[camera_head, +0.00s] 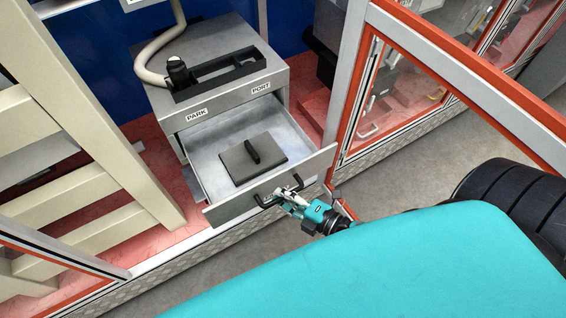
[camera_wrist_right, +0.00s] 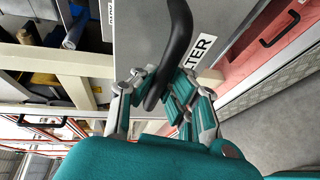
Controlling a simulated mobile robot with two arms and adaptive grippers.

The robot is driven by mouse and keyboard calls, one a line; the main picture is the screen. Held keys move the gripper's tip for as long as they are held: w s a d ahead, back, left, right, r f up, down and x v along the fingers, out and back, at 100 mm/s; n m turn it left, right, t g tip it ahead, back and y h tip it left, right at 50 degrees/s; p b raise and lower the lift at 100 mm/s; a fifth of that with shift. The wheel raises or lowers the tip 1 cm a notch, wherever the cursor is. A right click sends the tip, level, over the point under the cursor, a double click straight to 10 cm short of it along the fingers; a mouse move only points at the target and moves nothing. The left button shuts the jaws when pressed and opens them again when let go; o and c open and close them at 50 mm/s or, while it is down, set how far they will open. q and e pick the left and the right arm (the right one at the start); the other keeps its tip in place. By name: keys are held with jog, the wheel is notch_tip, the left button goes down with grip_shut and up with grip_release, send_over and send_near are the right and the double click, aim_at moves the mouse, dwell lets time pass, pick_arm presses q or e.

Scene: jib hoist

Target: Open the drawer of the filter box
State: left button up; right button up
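The filter box (camera_head: 225,85) is a grey cabinet with its drawer (camera_head: 300,137) pulled well out towards me. Inside the drawer lies a flat grey square plate (camera_head: 270,165) with a black handle on top. The drawer front carries a black bar handle (camera_head: 263,203), which also shows large in the right wrist view (camera_wrist_right: 178,40). My right gripper (camera_head: 285,195) is at this handle, with the bar between its fingers and a finger against each side; it looks shut on it. A label partly reading "LTER" (camera_wrist_right: 200,45) is on the drawer front. My left gripper is out of view.
On the box top is a black slotted holder (camera_head: 222,75) marked PARK and PORT, with a hose fitting (camera_head: 178,72) at its left end. A cream frame (camera_head: 85,120) stands left. An orange-edged glazed panel (camera_head: 345,110) stands close right of the drawer. Grey floor is free in front.

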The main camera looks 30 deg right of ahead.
jog(key=o, duration=0.6)
jog(key=v, duration=1.2)
